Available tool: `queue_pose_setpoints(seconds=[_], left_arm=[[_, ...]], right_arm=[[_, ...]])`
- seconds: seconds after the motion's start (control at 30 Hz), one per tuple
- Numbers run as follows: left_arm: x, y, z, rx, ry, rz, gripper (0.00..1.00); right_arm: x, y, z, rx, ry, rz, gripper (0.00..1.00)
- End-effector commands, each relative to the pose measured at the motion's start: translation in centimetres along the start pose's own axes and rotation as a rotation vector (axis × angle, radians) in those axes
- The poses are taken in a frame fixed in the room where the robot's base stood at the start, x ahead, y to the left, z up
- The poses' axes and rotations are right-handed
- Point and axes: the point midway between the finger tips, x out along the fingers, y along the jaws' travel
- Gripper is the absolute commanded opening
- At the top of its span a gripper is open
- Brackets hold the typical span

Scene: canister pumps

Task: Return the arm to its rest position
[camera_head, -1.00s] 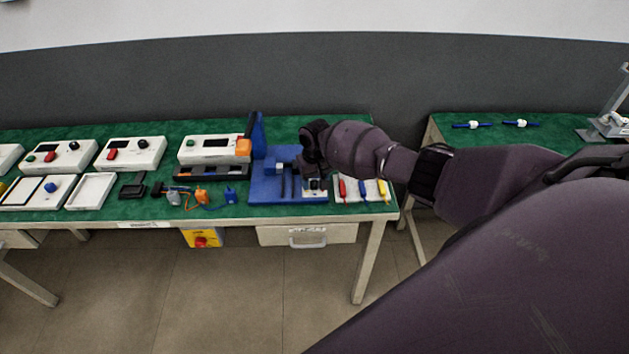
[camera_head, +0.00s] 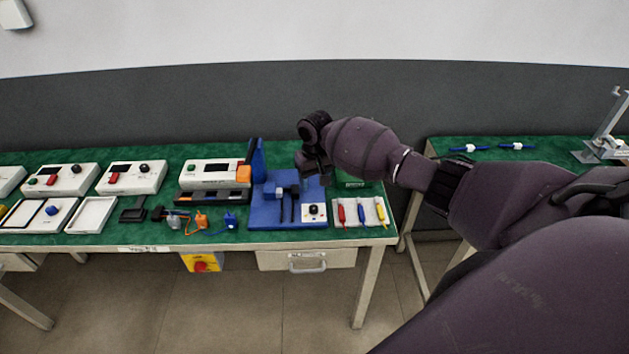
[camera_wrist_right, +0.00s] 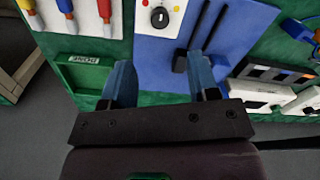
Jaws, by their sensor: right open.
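My right arm reaches in from the right in the head view, with its right gripper (camera_head: 312,180) above the right part of the blue fixture (camera_head: 268,213). In the right wrist view the two blue fingers of this gripper (camera_wrist_right: 163,85) are spread apart with nothing between them. Past the fingertips lie the blue fixture (camera_wrist_right: 160,60) and a white block with a black knob (camera_wrist_right: 159,17). The same white block (camera_head: 315,219) sits on the fixture's front right corner in the head view. My left gripper is in neither view.
A white tray with red, blue and yellow tools (camera_head: 361,212) lies right of the fixture. A pump unit with an orange part (camera_head: 213,172) stands left. White control boxes (camera_head: 131,178) and small wired parts (camera_head: 201,220) are further left. A second table (camera_head: 465,170) stands right, past a gap.

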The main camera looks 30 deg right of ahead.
Motion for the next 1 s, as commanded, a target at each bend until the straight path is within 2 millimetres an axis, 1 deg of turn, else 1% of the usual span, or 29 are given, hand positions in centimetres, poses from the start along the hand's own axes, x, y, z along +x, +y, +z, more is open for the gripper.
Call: queue_pose_setpoints(seconds=[0.3, 0.37, 0.47, 0.57, 0.6, 0.67, 0.7, 0.83, 0.93, 1.0], left_arm=[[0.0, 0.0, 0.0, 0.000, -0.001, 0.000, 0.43], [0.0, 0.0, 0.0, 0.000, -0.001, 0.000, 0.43], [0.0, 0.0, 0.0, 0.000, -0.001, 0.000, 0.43], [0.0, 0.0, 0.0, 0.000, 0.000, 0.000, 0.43], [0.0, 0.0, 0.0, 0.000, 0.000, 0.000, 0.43], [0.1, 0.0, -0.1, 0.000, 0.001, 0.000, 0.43], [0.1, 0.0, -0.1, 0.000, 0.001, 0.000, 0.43], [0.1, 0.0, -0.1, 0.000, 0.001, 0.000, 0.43], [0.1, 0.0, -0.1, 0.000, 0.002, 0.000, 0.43], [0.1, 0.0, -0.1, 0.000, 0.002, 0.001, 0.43]], right_arm=[[0.1, -0.1, 0.1, -0.003, 0.000, 0.000, 0.55], [0.5, -0.3, 0.5, -0.013, -0.002, -0.001, 0.55], [2.0, -1.5, 2.3, -0.058, -0.006, -0.006, 0.55], [4.2, -3.4, 5.5, -0.128, -0.004, -0.019, 0.55], [5.1, -4.1, 7.0, -0.158, 0.000, -0.025, 0.55], [6.1, -5.3, 9.2, -0.202, 0.010, -0.034, 0.55], [6.7, -6.0, 10.7, -0.227, 0.017, -0.041, 0.55], [7.8, -7.8, 15.4, -0.294, 0.052, -0.065, 0.55], [8.0, -8.8, 18.9, -0.326, 0.086, -0.081, 0.55], [7.8, -9.2, 21.1, -0.341, 0.113, -0.087, 0.55]])
